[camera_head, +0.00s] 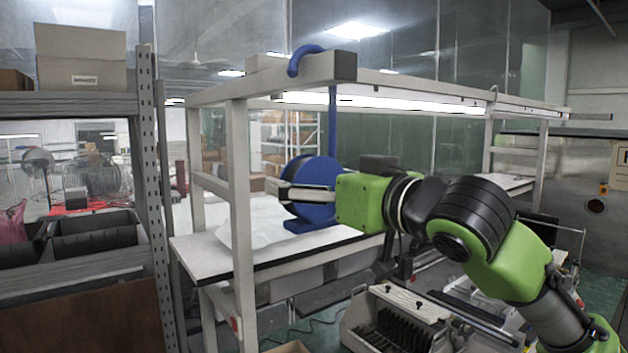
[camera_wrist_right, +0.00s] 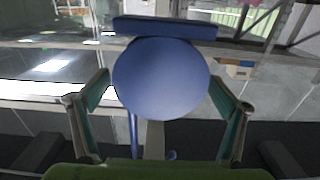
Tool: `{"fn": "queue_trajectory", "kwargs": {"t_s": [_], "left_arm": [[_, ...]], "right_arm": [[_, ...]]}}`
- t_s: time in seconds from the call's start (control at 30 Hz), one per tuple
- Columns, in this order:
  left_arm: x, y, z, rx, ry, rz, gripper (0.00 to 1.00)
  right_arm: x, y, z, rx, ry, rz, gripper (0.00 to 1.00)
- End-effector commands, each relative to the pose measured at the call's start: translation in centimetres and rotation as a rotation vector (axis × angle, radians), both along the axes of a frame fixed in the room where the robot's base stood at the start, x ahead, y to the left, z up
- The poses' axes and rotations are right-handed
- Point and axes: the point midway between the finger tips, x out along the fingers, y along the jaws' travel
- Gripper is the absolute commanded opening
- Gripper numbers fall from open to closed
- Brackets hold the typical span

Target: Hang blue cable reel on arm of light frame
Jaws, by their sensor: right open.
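The blue cable reel (camera_head: 318,168) has a round disc, a flat foot, a thin stem and a curved hook. The hook arches over the top beam of the light frame (camera_head: 238,93) near its front corner, and the stem runs down behind the beam. The disc hangs over the tabletop; I cannot tell whether the foot touches it. My right gripper (camera_head: 290,193) is open, with its fingers at the disc. My left gripper is out of view.
The white table (camera_head: 205,257) with a dark edge stands under the frame. A metal shelf (camera_head: 85,103) with boxes and dark bins (camera_head: 95,240) is at the left. A slotted machine (camera_head: 400,315) stands below my right arm. A lit lamp bar (camera_head: 370,101) runs along the frame.

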Motion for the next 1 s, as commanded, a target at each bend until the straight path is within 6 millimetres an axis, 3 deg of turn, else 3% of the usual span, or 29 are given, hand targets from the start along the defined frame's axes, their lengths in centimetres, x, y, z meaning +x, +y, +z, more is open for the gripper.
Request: {"fn": "queue_trajectory", "kwargs": {"t_s": [0.17, 0.6, 0.8, 0.9, 1.0], "left_arm": [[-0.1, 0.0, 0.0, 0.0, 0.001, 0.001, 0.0], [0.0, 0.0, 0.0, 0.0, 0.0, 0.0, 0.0], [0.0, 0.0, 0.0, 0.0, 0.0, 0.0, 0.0], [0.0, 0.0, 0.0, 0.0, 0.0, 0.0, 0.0], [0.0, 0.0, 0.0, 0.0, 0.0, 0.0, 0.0]], "right_arm": [[-0.8, -0.7, 0.0, 0.001, -0.002, -0.001, 0.91], [-7.9, -5.8, 0.2, 0.002, -0.007, -0.002, 0.91], [-9.5, -7.0, 0.1, 0.002, -0.004, -0.001, 0.91], [-9.3, -7.1, -1.0, -0.001, 0.01, -0.003, 0.91], [-8.3, -7.0, -3.9, -0.013, 0.048, -0.013, 0.91]]}}
